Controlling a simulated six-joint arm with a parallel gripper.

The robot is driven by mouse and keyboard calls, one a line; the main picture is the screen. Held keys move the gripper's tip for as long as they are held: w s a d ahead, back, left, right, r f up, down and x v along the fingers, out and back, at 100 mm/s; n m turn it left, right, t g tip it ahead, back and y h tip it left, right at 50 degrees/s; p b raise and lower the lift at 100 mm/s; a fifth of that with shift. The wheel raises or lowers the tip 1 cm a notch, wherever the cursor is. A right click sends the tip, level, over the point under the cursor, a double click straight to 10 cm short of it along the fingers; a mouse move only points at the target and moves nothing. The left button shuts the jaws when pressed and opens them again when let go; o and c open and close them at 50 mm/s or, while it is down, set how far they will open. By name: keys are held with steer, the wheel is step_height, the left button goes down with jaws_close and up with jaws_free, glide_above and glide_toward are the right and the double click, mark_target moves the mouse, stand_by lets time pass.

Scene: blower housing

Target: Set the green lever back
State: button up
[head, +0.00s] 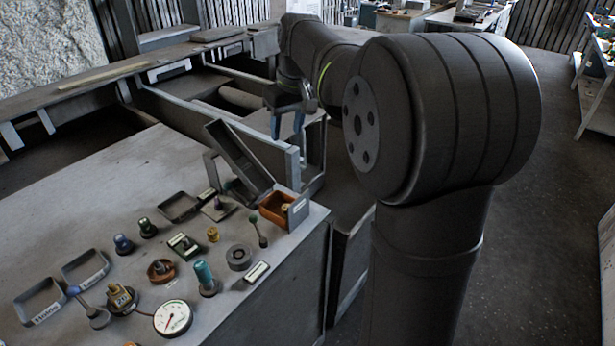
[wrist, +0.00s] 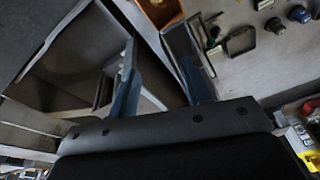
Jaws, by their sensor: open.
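The green lever (head: 260,234) stands on the grey panel near its right edge in the head view. It has a dark green knob and a thin stem that leans slightly to the left from its base. My gripper (head: 287,128) is beyond the panel's far right corner, well apart from the lever, with its blue fingers pointing down. In the wrist view my gripper (wrist: 148,50) is open, with nothing between its fingers.
A tilted dark frame (head: 238,160) rises at the panel's back, between gripper and lever. An orange-brown bin (head: 271,216) sits close to the lever. A dark ring (head: 238,257), a teal knob (head: 205,275), a gauge (head: 173,318) and a blue-knobbed lever (head: 88,307) are also on the panel.

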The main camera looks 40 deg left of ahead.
mark_target(253, 215)
steer(key=s+a+f+n+g+h, duration=0.25)
steer(key=s+a+f, duration=0.2)
steer(key=s, duration=0.25)
steer(key=x, duration=1.7)
steer(key=shift+w+d+f, duration=0.1)
steer(key=shift+d+f, duration=0.1)
steer(key=shift+d, duration=0.15)
jaws_close()
